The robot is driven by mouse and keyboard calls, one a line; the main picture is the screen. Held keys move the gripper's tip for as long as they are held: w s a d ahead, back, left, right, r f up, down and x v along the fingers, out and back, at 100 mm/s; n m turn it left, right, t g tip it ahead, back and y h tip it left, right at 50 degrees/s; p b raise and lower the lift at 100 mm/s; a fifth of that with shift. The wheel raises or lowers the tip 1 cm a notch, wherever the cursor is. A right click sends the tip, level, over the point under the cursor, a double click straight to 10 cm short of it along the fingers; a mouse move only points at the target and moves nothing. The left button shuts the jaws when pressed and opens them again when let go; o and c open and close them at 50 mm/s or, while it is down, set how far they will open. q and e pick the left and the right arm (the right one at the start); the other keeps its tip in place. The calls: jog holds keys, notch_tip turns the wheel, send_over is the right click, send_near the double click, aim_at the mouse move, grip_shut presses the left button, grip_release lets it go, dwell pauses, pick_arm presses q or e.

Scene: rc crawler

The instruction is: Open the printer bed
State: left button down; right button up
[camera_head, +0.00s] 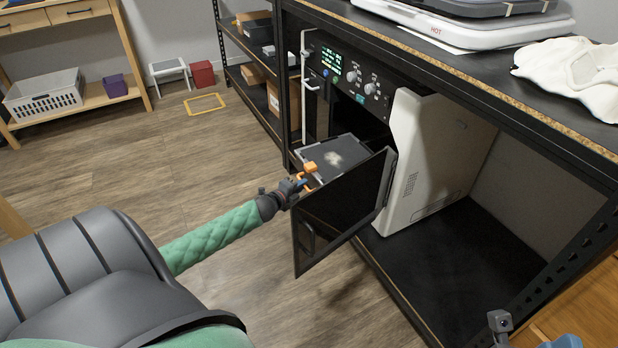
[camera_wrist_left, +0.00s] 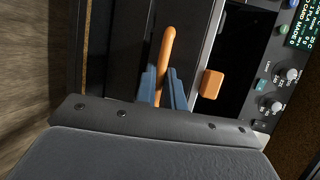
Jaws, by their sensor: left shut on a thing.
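The printer (camera_head: 425,150), white with a black control panel, stands on the shelf under the workbench. Its dark front door (camera_head: 345,205) hangs open towards the floor side. The dark printer bed (camera_head: 352,152), with a pale patch on top, sticks out of the opening. My left gripper (camera_head: 303,183) is at the bed's front edge, beside the door. In the left wrist view its blue fingers (camera_wrist_left: 163,88) are shut on an orange handle (camera_wrist_left: 167,50). An orange block (camera_wrist_left: 211,84) sits to the right of them. Only a small blue part, seemingly of my right gripper (camera_head: 565,342), shows at the bottom edge.
The workbench top (camera_head: 460,70) overhangs the printer, with a white case (camera_head: 480,25) and a white cloth (camera_head: 580,70) on it. A dark shelf rack (camera_head: 250,50) stands behind. The wooden floor (camera_head: 215,140) left of the door is clear around a yellow frame (camera_head: 205,103).

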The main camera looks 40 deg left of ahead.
pick_arm(q)
jog(key=shift+s+a, duration=0.1)
jog(key=shift+s, duration=0.2)
jog(key=c, duration=1.5)
grip_release()
jog(key=s+r+p, duration=0.1)
jog(key=s, duration=0.6)
jog(key=shift+s+r+p, duration=0.2)
jog(key=shift+s+p, duration=0.1)
jog(key=shift+p, duration=0.1)
